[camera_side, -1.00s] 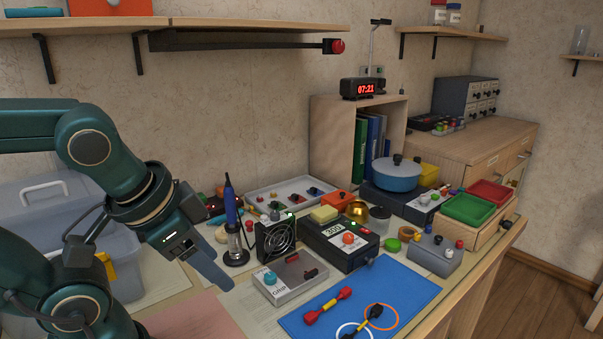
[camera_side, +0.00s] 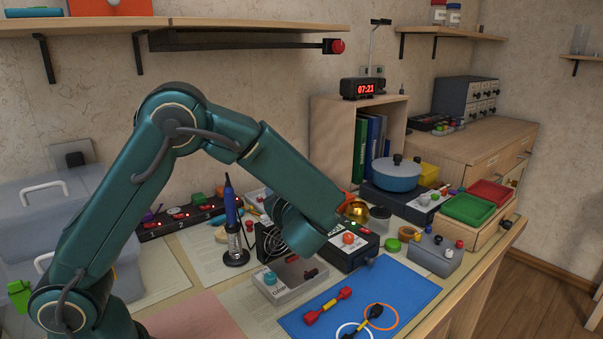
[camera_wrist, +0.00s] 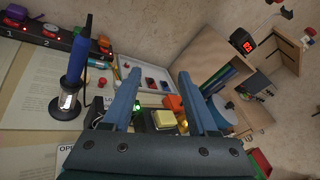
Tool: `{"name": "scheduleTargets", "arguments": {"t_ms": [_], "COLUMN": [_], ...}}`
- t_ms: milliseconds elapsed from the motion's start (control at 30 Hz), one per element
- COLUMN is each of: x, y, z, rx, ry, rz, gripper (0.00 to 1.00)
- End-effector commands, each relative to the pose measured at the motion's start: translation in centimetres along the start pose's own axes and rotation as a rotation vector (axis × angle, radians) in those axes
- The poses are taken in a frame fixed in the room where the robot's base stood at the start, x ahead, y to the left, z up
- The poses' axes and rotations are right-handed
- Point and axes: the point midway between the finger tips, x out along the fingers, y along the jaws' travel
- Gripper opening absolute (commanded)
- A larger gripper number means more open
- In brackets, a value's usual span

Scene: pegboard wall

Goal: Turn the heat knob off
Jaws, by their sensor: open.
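A black heater box (camera_side: 345,253) with a lit green display and an orange-red knob (camera_side: 348,238) on its top panel stands on the bench. A hotplate (camera_side: 405,200) under a blue pot (camera_side: 396,174) also has small knobs; I cannot tell which knob is the heat knob. My wrist hangs in front of the heater box's left part, hiding it and my fingers in the side view. In the wrist view my gripper (camera_wrist: 158,73) is open and empty, its two blue fingers apart. The orange-red knob is not clearly seen there.
A soldering iron in its stand (camera_side: 235,240) is left of my wrist. A grey box with a teal knob (camera_side: 289,278) and a blue mat (camera_side: 370,295) lie in front. A bookshelf (camera_side: 333,140) stands behind. Green and red trays (camera_side: 467,209) are at right.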

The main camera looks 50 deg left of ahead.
Motion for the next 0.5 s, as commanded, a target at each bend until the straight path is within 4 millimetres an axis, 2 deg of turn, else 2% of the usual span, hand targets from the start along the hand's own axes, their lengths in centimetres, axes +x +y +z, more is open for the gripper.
{"name": "scheduleTargets", "arguments": {"t_ms": [33, 100, 233, 400, 500], "x": [-0.3, -0.8, -2.3, -4.3, -5.0], "y": [-1.0, -2.4, -3.9, -3.3, -2.1], "z": [-1.9, -4.2, -9.0, -14.8, -16.7], "rx": [0.071, 0.155, 0.300, 0.446, 0.505], "ry": [-0.010, -0.029, -0.044, -0.025, -0.010], "rz": [-0.064, -0.155, -0.316, -0.450, -0.473], "gripper": [0.59, 0.59, 0.59, 0.59, 0.59]}}
